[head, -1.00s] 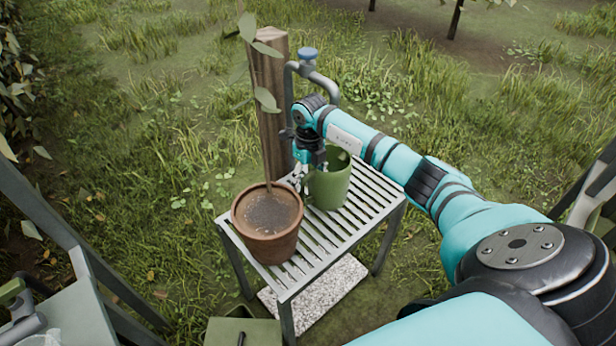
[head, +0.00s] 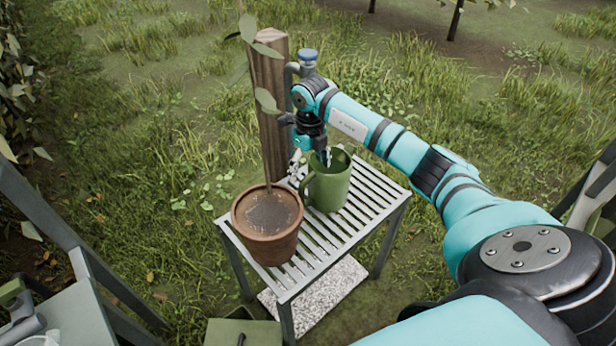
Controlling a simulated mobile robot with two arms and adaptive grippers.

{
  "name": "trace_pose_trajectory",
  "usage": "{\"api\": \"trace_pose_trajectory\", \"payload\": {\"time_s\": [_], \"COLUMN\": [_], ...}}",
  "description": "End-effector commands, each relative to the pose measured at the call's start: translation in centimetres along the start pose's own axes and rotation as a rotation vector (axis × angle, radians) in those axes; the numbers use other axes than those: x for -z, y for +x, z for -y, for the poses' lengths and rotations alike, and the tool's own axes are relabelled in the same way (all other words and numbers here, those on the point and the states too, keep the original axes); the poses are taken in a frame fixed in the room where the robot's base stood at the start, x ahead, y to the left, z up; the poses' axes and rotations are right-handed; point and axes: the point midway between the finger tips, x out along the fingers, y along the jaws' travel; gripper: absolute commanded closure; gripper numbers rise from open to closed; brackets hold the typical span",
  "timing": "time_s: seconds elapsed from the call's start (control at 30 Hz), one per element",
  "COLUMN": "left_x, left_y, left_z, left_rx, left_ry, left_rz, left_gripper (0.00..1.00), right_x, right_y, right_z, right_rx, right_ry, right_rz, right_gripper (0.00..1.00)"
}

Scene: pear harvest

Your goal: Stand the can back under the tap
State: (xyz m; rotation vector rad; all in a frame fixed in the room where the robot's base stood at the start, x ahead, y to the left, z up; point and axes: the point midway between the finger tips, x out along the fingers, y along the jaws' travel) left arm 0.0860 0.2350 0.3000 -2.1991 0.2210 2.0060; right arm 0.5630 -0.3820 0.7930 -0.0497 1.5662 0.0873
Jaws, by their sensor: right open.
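The green can (head: 331,188) stands upright on the slatted metal stand (head: 362,222), with its handle on the left side. The tap (head: 308,56) with a blue knob rises beside the wooden post (head: 270,110); my right arm hides much of its pipe and its spout. My right gripper (head: 311,165) is open, pointing down at the can's left rim. One finger is outside on the left and the other appears at or inside the can's mouth. I cannot tell whether they touch the can. My left gripper is not in view.
A terracotta pot (head: 268,224) with soil and a thin leafy plant stands on the stand, left of the can and close to its handle. A pale stone slab (head: 330,290) lies below. The slats right of the can are clear.

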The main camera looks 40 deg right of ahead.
Motion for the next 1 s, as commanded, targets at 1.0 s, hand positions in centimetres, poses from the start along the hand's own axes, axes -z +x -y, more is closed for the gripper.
{"api": "trace_pose_trajectory", "payload": {"time_s": [1.0], "left_x": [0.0], "left_y": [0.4], "left_z": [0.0], "left_rx": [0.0], "left_ry": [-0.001], "left_rz": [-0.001], "left_gripper": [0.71], "right_x": [0.0], "right_y": [-7.5], "right_z": [0.0], "right_rx": [0.0], "right_ry": [0.0], "right_rz": [-0.001], "right_gripper": [0.15]}}
